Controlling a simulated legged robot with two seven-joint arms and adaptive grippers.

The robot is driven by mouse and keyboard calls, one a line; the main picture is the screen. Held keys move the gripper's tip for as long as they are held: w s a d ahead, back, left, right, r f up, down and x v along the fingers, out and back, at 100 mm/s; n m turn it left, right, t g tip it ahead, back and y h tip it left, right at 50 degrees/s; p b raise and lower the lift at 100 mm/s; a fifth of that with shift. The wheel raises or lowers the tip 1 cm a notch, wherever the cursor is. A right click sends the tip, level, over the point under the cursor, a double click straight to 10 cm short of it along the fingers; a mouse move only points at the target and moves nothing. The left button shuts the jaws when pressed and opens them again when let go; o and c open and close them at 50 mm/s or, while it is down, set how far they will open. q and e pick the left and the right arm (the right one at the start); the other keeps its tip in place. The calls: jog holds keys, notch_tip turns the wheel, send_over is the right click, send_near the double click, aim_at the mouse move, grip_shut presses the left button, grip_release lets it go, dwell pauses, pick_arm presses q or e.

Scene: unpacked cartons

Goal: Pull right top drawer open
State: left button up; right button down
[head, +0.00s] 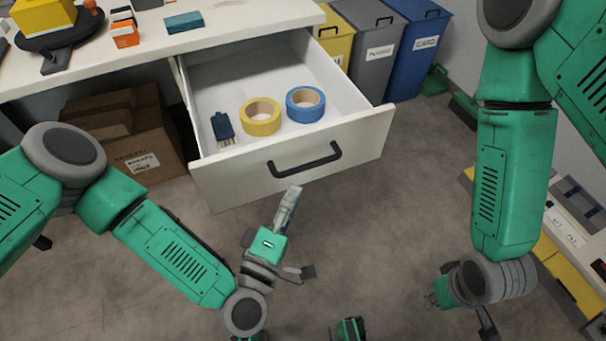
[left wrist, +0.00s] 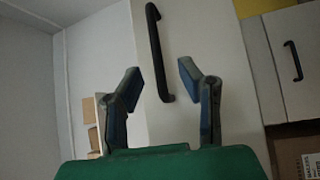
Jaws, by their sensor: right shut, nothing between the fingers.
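The white drawer (head: 350,147) under the right end of the desk stands pulled out. Its black handle (head: 304,160) is on the front panel and also shows in the left wrist view (left wrist: 158,55). My left gripper (head: 291,200) is just in front of the drawer front, below the handle in the head view. In the left wrist view its fingers (left wrist: 165,85) are apart, with the handle beyond and between them; I see no contact. My right gripper (head: 434,297) is shut and empty, low at the right, away from the drawer.
The drawer holds a yellow tape roll (head: 260,117), a blue tape roll (head: 305,104) and a dark brush (head: 223,128). A cardboard box (head: 150,135) stands left of it. Yellow, grey (head: 366,47) and blue (head: 418,45) bins stand behind. Floor in front is clear.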

pick_arm(q)
jog(key=shift+v, duration=2)
jog(key=shift+f, duration=0.1)
jog(key=s+a+f+m+g+p, duration=0.2)
jog(key=s+a+f+m+g, duration=0.35)
jog(key=f+m+g, duration=0.35)
jog(key=s+a+m+g+y+p, duration=0.1)
jog(key=s+a+g+y, duration=0.2)
jog(key=a, duration=0.7)
jog(key=s+a+r+m+g+y, duration=0.1)
jog(key=s+a+g+y, duration=0.3)
jog(key=a, duration=0.7)
jog(key=shift+s+a+r+m+g+y+p, duration=0.3)
jog(key=shift+s+a+y+p, duration=0.1)
jog(key=shift+s+y, duration=0.6)
